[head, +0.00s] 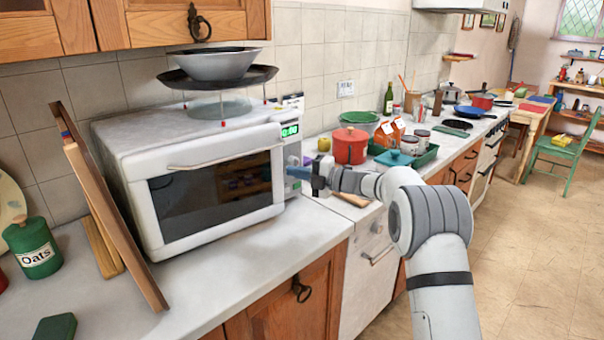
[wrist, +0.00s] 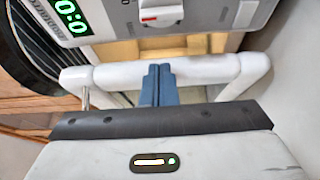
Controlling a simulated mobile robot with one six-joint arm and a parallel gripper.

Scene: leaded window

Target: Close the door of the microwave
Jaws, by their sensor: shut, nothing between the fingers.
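The white microwave (head: 135,128) stands on the counter in the head view. Its door (head: 160,240) has a dark window and a pale bar handle (head: 220,161). The door lies flat along the front or very close to it; I cannot tell if it is fully shut. The control panel (head: 292,153) with a green display is at its right. My gripper (head: 299,173) is beside the panel, right of the door, its blue fingers together and empty. In the wrist view the shut fingers (wrist: 158,72) point towards the panel, below a white knob (wrist: 160,12).
A wooden board (head: 110,215) leans by the microwave's left side, near a green oats tin (head: 32,248). A dark pan with a bowl (head: 215,65) is above the microwave. A red pot (head: 350,148) stands right of my gripper. The counter in front (head: 225,265) is clear.

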